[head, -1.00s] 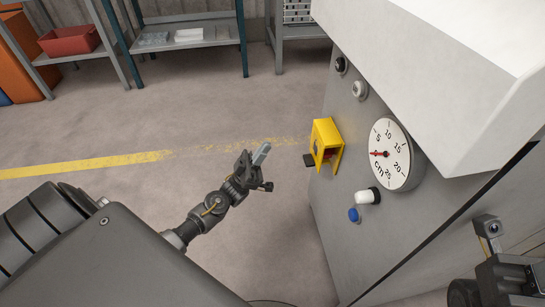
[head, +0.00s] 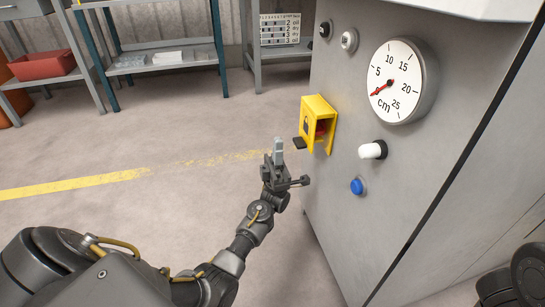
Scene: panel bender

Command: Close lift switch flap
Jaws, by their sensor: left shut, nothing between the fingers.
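The yellow lift switch box (head: 318,110) is mounted on the machine's grey front panel, in the middle of the head view. Its yellow flap with a dark padlock mark (head: 306,122) appears swung out on the left side, and a red part shows inside the housing. A small black tab (head: 299,143) sticks out low on the left. My left gripper (head: 278,147) is shut and empty, fingers pointing up, just left of and slightly below the box. In the picture it is apart from the tab. My right gripper is out of view; only dark parts of my right arm show at lower right.
Right of the box are a round cm gauge (head: 404,82), a white knob (head: 373,150) and a blue button (head: 357,186). A black knob (head: 325,29) and a silver one (head: 349,40) sit above. Shelves (head: 150,60) stand at the back; the floor at left is clear.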

